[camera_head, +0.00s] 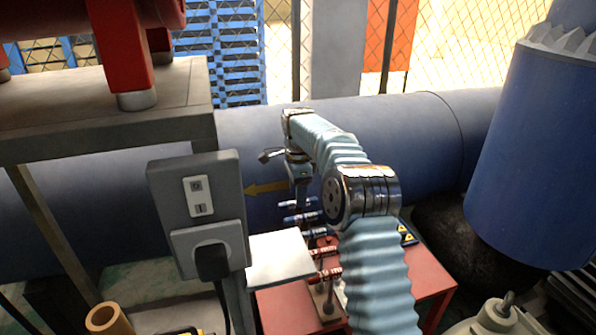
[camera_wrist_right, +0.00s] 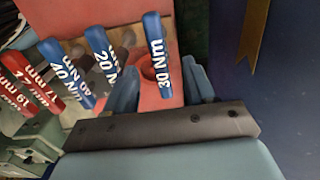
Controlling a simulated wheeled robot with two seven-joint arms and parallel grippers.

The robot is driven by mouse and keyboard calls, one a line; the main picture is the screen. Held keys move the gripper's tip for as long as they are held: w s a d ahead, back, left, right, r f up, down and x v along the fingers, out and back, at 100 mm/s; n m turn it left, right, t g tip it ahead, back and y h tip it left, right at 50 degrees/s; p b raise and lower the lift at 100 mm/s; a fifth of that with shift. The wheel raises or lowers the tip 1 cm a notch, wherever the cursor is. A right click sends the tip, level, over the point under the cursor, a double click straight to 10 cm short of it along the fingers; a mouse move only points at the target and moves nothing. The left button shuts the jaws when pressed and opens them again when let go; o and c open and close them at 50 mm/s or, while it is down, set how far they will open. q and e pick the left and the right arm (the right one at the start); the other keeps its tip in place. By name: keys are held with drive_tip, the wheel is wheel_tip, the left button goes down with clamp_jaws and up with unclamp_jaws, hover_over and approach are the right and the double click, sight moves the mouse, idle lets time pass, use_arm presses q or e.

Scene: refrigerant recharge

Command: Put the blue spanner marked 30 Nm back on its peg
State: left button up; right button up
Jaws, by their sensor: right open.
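The blue spanner marked 30 Nm (camera_wrist_right: 157,52) stands in line with the other spanners in the right wrist view, its label facing the camera. My right gripper (camera_wrist_right: 159,76) is open, with one blue finger on each side of this spanner's handle. Its far end and any peg under it are hidden, so I cannot tell whether it is seated. In the head view my right gripper (camera_head: 303,194) points down over the row of blue handles (camera_head: 301,218), partly hidden by my arm. My left gripper is not in view.
Blue spanners marked 20 Nm (camera_wrist_right: 103,53) and 40 Nm (camera_wrist_right: 66,73) stand close on the left, then red spanners (camera_wrist_right: 33,82). The red stand (camera_head: 425,272) lies before a large blue pipe (camera_head: 400,125). A grey socket post (camera_head: 160,200) stands left, a blue cylinder (camera_head: 535,150) right.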

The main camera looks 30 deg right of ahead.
wheel_tip(320, 180, up, 11)
idle(0.4)
drive_tip(key=shift+s+a, duration=0.1)
